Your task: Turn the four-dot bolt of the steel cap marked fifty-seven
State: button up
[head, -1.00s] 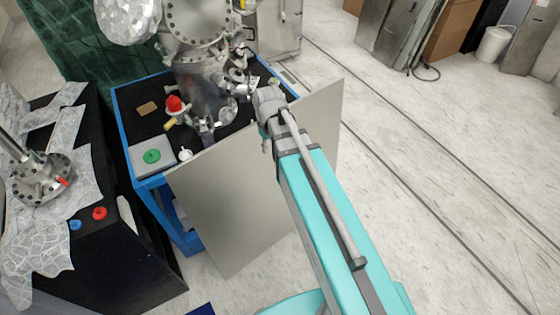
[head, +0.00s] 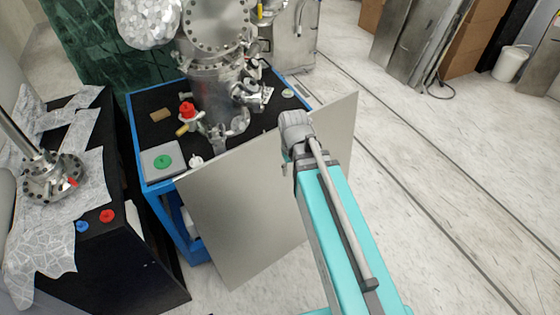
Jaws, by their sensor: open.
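The steel vacuum chamber (head: 212,82) stands on the blue-framed cart, with smaller steel fittings (head: 222,130) around its foot. A round bolted steel plate (head: 217,24) faces out near its top. Another bolted steel flange (head: 55,180) lies on foil at the left. The number fifty-seven and the four-dot bolt are too small to make out, so I cannot tell which part is the marked cap. My arm reaches up from the bottom right, its grey wrist in front of the cart's right side. My gripper's fingers do not show.
A large grey panel (head: 260,205) stands upright along the cart's front, close to my arm. A red knob (head: 187,109), a green disc (head: 163,161) and a small white part (head: 196,162) are on the cart (head: 148,187).

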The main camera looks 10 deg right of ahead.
jog(key=w+a+r+n+p, duration=0.2)
jog(key=w+a+r+p, duration=0.2)
jog(key=w, duration=0.2)
jog(key=w+a+r+n+p, duration=0.2)
jog(key=w+a+r+p, duration=0.1)
jog(key=w+a, duration=0.3)
notch_tip(320, 180, up, 6)
jog(key=n+p, duration=0.5)
jog(key=p, duration=0.1)
send_over(221, 130)
jog(key=shift+a+r, duration=0.1)
jog(key=shift+r, duration=0.05)
notch_tip(221, 130, down, 14)
jog(key=b, duration=1.3)
jog(key=shift+r+b, duration=0.1)
jog(key=shift+b, duration=0.2)
